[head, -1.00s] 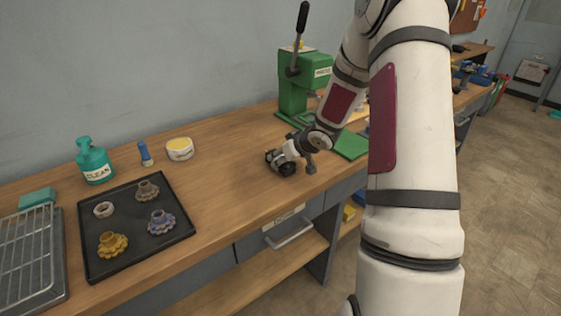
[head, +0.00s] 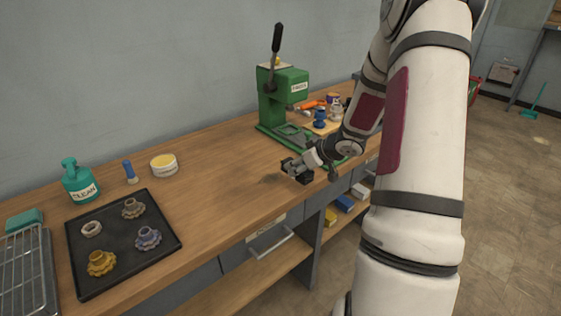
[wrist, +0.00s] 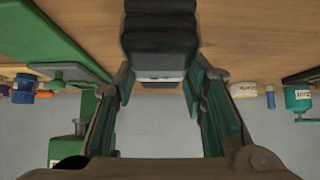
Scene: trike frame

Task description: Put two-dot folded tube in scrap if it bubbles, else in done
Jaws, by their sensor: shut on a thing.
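My gripper (head: 299,169) is above the wooden bench near its front edge, with the green press behind it. It is shut on a dark, ridged bundle, which looks like the folded tube (wrist: 160,40). In the wrist view the bundle sits between the finger pads, with a pale band on its lower end. No dots or bubbles show on it. In the head view it is a small dark shape (head: 291,171) at the fingertips. No container marked scrap or done can be made out.
A green lever press (head: 280,95) stands at the back. A black tray (head: 160,257) holds several cogs and a ring. A teal CLEAN bottle (head: 80,182), a blue tube (head: 130,173) and a round tub (head: 164,165) stand behind it. Blue (head: 345,203) and yellow bins sit below the bench.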

